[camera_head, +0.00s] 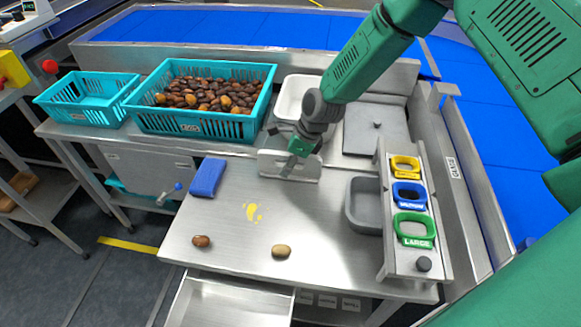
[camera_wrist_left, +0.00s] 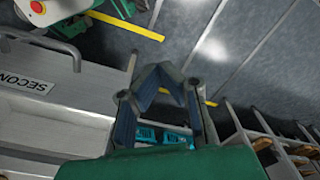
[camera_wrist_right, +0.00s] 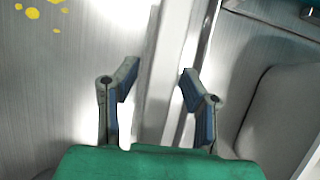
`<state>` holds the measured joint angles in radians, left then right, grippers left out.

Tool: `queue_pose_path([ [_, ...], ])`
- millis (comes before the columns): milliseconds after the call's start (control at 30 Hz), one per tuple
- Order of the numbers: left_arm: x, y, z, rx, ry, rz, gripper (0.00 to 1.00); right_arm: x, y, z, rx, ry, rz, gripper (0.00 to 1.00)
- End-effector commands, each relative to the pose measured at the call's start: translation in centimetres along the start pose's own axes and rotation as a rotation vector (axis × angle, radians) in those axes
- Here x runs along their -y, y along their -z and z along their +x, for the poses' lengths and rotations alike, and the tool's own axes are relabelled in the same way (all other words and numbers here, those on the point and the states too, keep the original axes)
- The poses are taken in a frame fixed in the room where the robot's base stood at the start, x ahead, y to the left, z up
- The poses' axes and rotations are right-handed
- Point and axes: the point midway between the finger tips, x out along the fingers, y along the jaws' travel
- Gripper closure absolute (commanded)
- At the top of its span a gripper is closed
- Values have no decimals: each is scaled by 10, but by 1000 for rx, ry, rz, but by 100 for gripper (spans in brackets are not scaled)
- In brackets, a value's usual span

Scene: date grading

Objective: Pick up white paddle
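A pale upright plate (camera_head: 268,164), which looks like the white paddle, stands on the steel table. In the right wrist view a pale strip (camera_wrist_right: 158,75), apparently its edge, runs between my fingers. My right gripper (camera_head: 289,167) points down over the plate from above. In the right wrist view its fingers (camera_wrist_right: 159,80) are apart, one on each side of the strip, with gaps showing. My left gripper (camera_wrist_left: 159,72) has its fingertips together with nothing between them; it hangs over the floor side and is not visible in the head view.
A teal crate of dates (camera_head: 205,127), an empty teal crate (camera_head: 80,112) and a white tray (camera_head: 290,95) stand behind. A blue block (camera_head: 208,177) and two dates (camera_head: 201,241) (camera_head: 281,251) lie in front. A grey bin (camera_head: 363,215) and ring gauges (camera_head: 412,226) are at right.

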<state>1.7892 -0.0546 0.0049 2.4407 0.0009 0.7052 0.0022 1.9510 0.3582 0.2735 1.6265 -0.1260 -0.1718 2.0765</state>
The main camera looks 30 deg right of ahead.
Motion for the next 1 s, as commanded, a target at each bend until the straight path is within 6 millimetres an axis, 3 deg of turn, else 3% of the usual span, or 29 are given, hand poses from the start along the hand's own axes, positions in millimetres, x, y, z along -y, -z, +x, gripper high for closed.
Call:
queue_pose_path([
  [33, 0, 0, 0, 0, 0, 0, 100, 0, 0, 0, -1, 0, 0, 80],
  [100, 0, 0, 0, 0, 0, 0, 100, 0, -1, 0, -1, 0, -1, 100],
  [533, 0, 0, -1, 0, 0, 0, 100, 1, -4, -7, 1, 1, -1, 100],
  [1000, 0, 0, -6, 0, 0, 0, 100, 0, -36, -84, -1, 2, -2, 100],
])
